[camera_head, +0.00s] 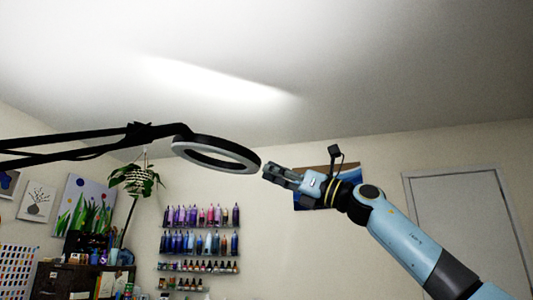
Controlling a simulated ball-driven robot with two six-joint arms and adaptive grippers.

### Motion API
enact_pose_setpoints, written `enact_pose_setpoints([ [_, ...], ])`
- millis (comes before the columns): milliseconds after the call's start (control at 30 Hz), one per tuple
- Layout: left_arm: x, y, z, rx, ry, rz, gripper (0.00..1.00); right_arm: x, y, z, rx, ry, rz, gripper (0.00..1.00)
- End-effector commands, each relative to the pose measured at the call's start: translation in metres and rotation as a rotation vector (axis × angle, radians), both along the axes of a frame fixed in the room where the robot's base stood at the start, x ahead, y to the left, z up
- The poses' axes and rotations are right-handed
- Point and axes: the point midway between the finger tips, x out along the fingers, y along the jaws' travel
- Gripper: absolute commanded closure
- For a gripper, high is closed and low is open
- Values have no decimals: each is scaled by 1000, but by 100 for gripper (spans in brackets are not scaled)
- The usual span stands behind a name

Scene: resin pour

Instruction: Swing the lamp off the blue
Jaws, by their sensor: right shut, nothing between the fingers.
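The lamp's ring head (216,154) hangs near the middle of the head view, with a dark rim and a pale underside. Its black double-bar arm (80,145) comes in from the left edge. My right gripper (267,171) is shut and empty. Its fingertips are close to the right end of the ring; I cannot tell if they touch it. My left gripper is not in view. A blue picture (349,172) on the back wall is partly hidden behind my right gripper and wrist.
Shelves of bottles (200,217) hang on the back wall. A hanging plant (136,179) and a dark cabinet (70,281) stand at the left. A grey door (468,220) is at the right.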

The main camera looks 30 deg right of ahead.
Motion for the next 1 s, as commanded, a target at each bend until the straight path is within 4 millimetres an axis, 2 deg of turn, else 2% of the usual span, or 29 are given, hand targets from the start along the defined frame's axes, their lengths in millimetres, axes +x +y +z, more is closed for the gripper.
enact_pose_setpoints([
  [33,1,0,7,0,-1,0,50,4,3,7,4,-1,2,100],
  [133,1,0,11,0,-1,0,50,11,8,8,1,0,0,100],
  [567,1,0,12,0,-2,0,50,15,10,7,-1,1,0,100],
  [667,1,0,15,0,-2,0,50,21,10,8,4,2,4,100],
  [767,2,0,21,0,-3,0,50,40,14,11,12,5,23,100],
  [1000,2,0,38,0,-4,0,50,101,52,12,14,0,105,100],
])
